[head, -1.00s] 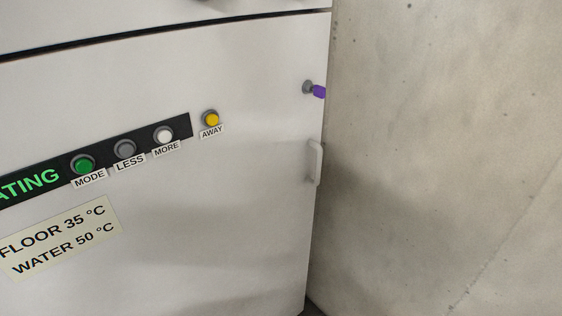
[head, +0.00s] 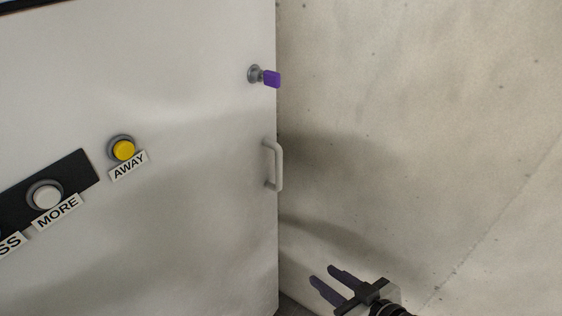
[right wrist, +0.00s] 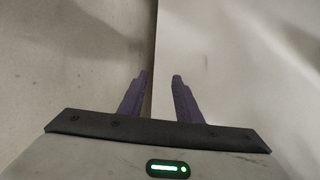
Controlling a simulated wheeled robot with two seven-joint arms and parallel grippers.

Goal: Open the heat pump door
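The heat pump door (head: 190,215) is a white panel that fills the left of the head view and looks shut. A pale bar handle (head: 277,166) stands upright near its right edge. Above the handle a purple key (head: 271,78) sits in a round grey lock. My right gripper (head: 322,277) is at the bottom right of the head view, below and right of the handle, apart from it. Its two purple fingers are spread and empty, as the right wrist view (right wrist: 159,76) also shows. The handle is not visible in the right wrist view. My left gripper is out of sight.
A bare concrete wall (head: 430,120) stands close on the right of the unit. A yellow AWAY button (head: 123,150) and a white MORE button (head: 46,196) are on the door's front at left. The space in front of the handle is clear.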

